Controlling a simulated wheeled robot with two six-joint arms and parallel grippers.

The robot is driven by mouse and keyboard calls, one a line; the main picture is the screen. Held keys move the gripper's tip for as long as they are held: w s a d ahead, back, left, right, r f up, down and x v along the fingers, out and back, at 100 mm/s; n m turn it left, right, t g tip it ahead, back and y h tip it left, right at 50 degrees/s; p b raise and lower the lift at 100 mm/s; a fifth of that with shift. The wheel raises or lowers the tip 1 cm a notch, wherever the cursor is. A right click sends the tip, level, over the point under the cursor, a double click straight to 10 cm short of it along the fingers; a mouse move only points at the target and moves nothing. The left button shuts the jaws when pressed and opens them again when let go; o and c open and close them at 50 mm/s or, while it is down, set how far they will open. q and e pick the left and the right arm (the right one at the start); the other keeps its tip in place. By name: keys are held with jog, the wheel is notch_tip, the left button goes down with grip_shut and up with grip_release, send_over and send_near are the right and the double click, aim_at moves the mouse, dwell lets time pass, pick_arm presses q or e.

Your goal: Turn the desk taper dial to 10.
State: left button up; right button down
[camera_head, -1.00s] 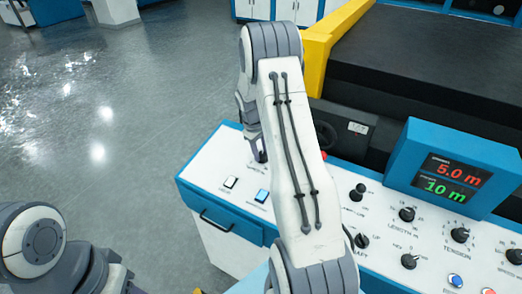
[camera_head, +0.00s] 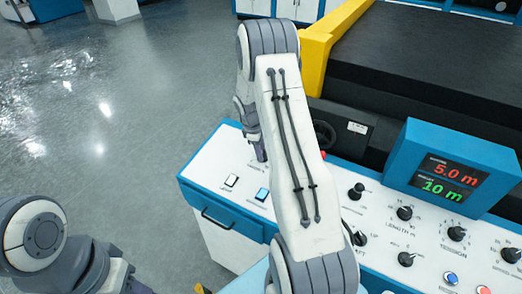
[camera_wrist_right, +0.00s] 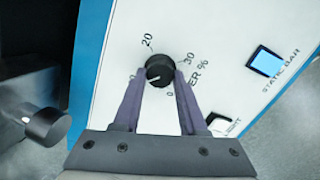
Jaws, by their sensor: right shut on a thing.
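The taper dial is a round black knob (camera_wrist_right: 158,70) on the white panel in the right wrist view. Part of its label, "ER %", shows beside it, with the marks 20, 30 and 0 around it. A short white pointer line on the knob faces lower left, and I cannot read its exact value. My right gripper (camera_wrist_right: 159,76) is shut on the knob, one dark finger on each side. In the head view my right gripper (camera_head: 260,150) reaches down to the panel's far left part, and the dial is hidden there. My left gripper is out of view.
The control panel (camera_head: 208,165) has a lit blue button (camera_head: 262,194), a white button (camera_head: 231,181) and several other knobs. A display (camera_head: 447,177) reads 5.0 m and 10 m. A dark round knob (camera_wrist_right: 47,126) shows left of the panel. Open floor lies left.

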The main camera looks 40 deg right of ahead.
dwell(0.3)
jog(key=shift+c, duration=2.2)
grip_release()
jog(key=b+v, duration=0.2)
jog(key=v, duration=0.8)
jog(key=shift+a+r, duration=0.15)
jog(key=shift+r, duration=0.1)
jog(key=s+a+r+y, duration=0.1)
jog(key=s+a+r, duration=0.15)
jog(key=a, duration=0.65)
jog(key=s+a+r, duration=0.1)
jog(key=s+a, duration=0.3)
jog(key=a, duration=0.4)
jog(key=s+a+r+y, duration=0.1)
jog(key=s+a, duration=0.2)
jog(key=a, duration=0.6)
jog(key=s+a, duration=0.4)
jog(key=s, duration=0.5)
jog(key=s+a+y+b, duration=0.1)
jog(key=s+a, duration=0.4)
jog(key=s, duration=0.4)
jog(key=shift+s+m, duration=0.3)
jog(key=shift+m, duration=0.1)
